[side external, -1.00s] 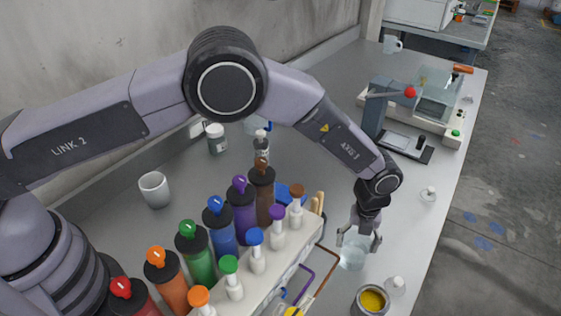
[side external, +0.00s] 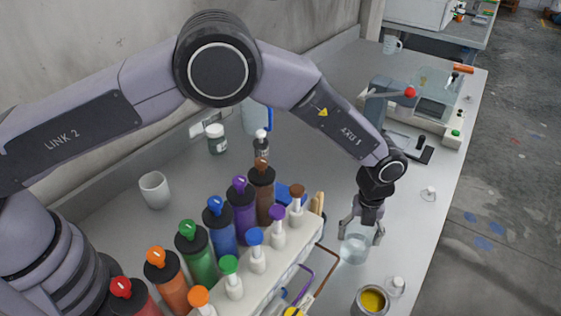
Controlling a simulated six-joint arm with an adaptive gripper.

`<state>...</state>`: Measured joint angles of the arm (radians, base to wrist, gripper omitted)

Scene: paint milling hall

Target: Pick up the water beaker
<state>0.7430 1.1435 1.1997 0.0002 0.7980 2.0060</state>
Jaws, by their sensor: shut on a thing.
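The water beaker (side external: 354,250) is a clear glass vessel at the front right of the bench, beside the bottle rack. My gripper (side external: 361,232) comes down over it from above, with one finger on each side of its upper part. The gripper is shut on the beaker. The beaker looks about upright. I cannot tell for sure whether its base touches the bench.
A rack (side external: 270,278) of colored bottles stands left of the beaker. An open tin of yellow paint (side external: 371,301) stands just in front. A white cup (side external: 155,190) stands at the left.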

